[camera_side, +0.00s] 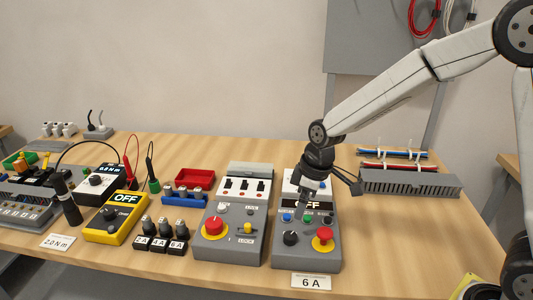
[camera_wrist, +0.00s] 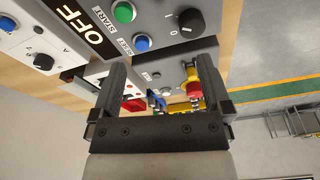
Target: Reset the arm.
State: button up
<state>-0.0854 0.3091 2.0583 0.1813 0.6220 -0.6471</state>
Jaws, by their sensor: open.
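My gripper (camera_side: 306,203) is at the end of my arm, above the right grey control box (camera_side: 302,255). It partly covers that box's OFF display. In the wrist view, the two dark fingers of my gripper (camera_wrist: 161,72) stand apart with nothing held between them. The box's OFF display (camera_wrist: 82,22), green START button (camera_wrist: 123,12), blue RESET button (camera_wrist: 141,43) and black knob (camera_wrist: 190,19) show past the fingers. I cannot tell whether a fingertip touches the box. In the side view the box also has a red push-button (camera_side: 323,235) on a yellow base.
The middle grey box (camera_side: 236,245) has a red button (camera_side: 213,226) and stands close on the left. A slotted grey duct (camera_side: 410,183) lies behind on the right. A 6 A card (camera_side: 311,281) lies in front.

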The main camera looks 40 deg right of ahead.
jog(key=s+d+f+m, duration=0.1)
jog(key=s+d+m, duration=0.1)
jog(key=s, duration=0.4)
jog(key=s+d+f+m+h, duration=0.1)
jog(key=s+d+m, duration=0.2)
jog(key=s, duration=0.3)
jog(key=shift+s+d+m+t, duration=0.2)
jog(key=shift+s+m+t, duration=0.2)
jog(key=shift+m, duration=0.5)
